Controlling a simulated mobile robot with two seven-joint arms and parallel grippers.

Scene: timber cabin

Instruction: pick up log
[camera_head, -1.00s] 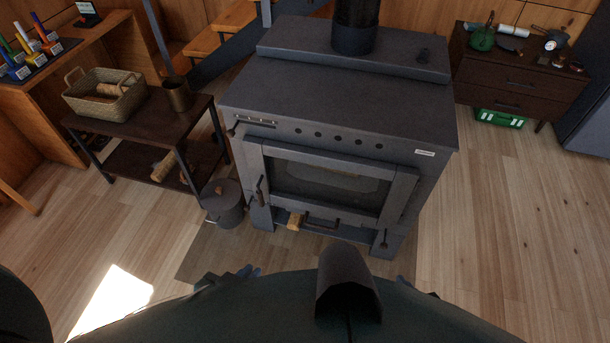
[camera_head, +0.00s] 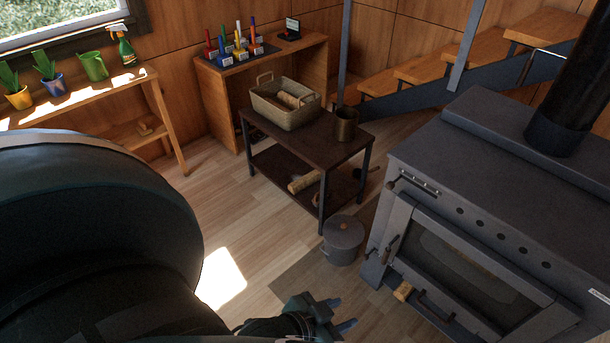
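A short light-brown log (camera_head: 288,100) lies in the woven basket (camera_head: 288,118) on top of the dark side table (camera_head: 322,144). Another log (camera_head: 303,183) lies on the table's lower shelf. My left gripper (camera_head: 342,314) is at the bottom centre, low over the floor in front of the stove. Its two fingers are apart with nothing between them, away from both logs. My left arm fills the lower left and hides part of the floor. My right gripper is not in view.
A lidded grey pot (camera_head: 343,240) stands on the floor beside the table. The dark stove (camera_head: 480,170) fills the right side. A plant shelf (camera_head: 85,97) is at left. Floor left of the table is clear.

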